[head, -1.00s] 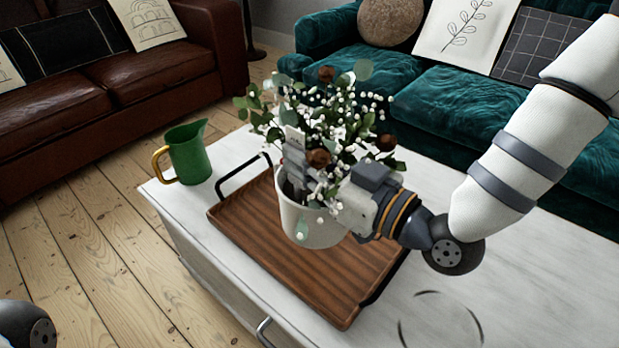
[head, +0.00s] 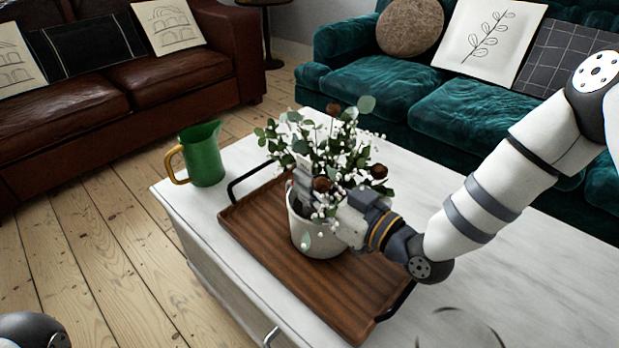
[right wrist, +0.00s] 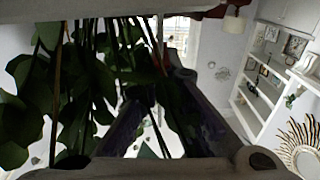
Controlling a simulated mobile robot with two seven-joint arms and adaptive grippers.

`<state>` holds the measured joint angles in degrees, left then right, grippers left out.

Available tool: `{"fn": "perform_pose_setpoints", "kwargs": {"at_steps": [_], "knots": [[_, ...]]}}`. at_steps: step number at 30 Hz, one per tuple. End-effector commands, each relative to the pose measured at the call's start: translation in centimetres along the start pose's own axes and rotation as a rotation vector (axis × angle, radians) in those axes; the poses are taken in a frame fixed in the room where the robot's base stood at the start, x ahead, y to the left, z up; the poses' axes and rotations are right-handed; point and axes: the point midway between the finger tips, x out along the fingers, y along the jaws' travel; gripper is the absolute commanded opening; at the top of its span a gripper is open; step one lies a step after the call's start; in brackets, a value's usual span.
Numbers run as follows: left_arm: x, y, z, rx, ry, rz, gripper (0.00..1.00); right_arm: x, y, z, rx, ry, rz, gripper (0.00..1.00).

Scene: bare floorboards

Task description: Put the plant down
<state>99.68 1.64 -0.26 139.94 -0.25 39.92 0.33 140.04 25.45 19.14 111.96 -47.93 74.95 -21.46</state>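The plant (head: 340,150), with green leaves, white berries and brown blooms, stands upright in a white pot (head: 312,240) over the middle of the brown wooden tray (head: 265,235). Its base looks at or very near the tray; I cannot tell whether it touches. My right gripper (head: 305,190) reaches in from the right at the pot's rim and looks shut on the plant's pot; leaves partly hide its fingers. In the right wrist view, leaves and stems (right wrist: 80,90) fill the left and middle between the dark fingers. My left gripper is out of view.
The tray, with black handles, lies on a white table (head: 480,270). A green jug (head: 205,155) with a yellow handle stands left of it. A teal sofa (head: 470,105) is behind, a brown sofa (head: 150,80) at upper left. The table's right part is mostly clear.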

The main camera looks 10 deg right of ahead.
Motion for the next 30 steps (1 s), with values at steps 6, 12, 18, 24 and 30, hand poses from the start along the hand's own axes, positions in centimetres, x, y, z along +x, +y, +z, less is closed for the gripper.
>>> {"fn": "perform_pose_setpoints", "kwargs": {"at_steps": [6, 12, 18, 24, 30], "knots": [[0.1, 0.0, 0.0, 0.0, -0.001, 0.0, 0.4, 0.0, 0.0, 0.2, 0.0, -0.001, 0.0, 0.22], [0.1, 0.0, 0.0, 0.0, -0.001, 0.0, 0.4, 0.0, 0.0, 0.2, 0.0, -0.001, 0.0, 0.25], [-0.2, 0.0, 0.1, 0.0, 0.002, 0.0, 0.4, -0.7, 0.0, -0.1, 0.0, -0.002, 0.0, 0.25], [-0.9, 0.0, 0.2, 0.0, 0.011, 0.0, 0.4, -6.0, 0.0, -0.2, 0.002, -0.002, 0.002, 0.25], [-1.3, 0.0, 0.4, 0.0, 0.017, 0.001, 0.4, -10.5, 0.0, -0.1, 0.001, -0.001, 0.001, 0.25]]}}
